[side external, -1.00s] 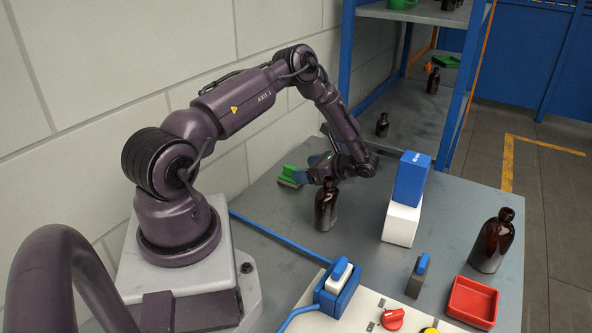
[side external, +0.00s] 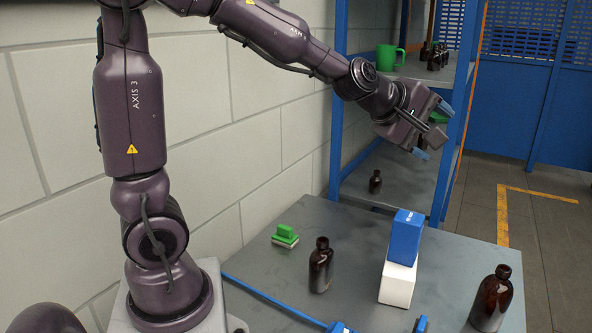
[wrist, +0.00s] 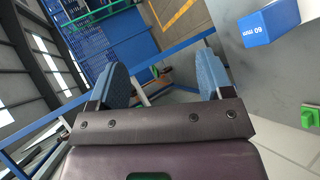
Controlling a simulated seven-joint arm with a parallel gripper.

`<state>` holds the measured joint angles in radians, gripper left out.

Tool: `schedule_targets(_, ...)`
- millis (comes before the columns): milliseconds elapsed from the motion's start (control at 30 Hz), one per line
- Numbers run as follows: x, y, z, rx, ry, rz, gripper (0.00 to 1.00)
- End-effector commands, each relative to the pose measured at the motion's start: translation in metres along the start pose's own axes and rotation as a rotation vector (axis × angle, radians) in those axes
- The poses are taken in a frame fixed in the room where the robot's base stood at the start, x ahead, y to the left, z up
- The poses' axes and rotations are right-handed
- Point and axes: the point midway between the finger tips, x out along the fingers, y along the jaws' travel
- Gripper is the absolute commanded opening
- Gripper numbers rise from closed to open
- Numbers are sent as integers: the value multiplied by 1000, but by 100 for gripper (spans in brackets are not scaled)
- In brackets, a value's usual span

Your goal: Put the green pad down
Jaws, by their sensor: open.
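The green pad (side external: 285,236), a green grip on a pale base, rests flat on the grey table near the wall. It also shows in the wrist view at the right edge (wrist: 312,116), partly cut off. My gripper (side external: 432,131) is raised high and well to the right of the pad, in front of the blue shelf unit. Its two blue fingers stand wide apart in the wrist view (wrist: 163,70), with nothing held between them.
An amber bottle (side external: 320,266) stands close to the pad. A blue box on a white block (side external: 397,285) and another amber bottle (side external: 491,300) stand further right. The shelf unit (side external: 341,120) holds a green mug (side external: 390,57) and bottles.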

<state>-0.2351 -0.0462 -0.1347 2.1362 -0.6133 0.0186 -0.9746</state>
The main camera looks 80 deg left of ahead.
Motion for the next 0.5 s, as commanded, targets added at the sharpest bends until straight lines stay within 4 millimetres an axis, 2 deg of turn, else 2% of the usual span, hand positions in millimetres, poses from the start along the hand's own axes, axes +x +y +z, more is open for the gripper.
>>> schedule_targets(33,-30,-8,17,211,-64,-37,73)
schedule_targets(100,-65,-29,31,509,-148,-102,73)
schedule_targets(200,-112,-65,39,903,-257,-190,73)
schedule_targets(333,-157,-108,32,1296,-370,-287,73)
schedule_targets(400,-173,-125,26,1439,-416,-328,73)
schedule_targets(500,-187,-141,20,1561,-460,-367,73)
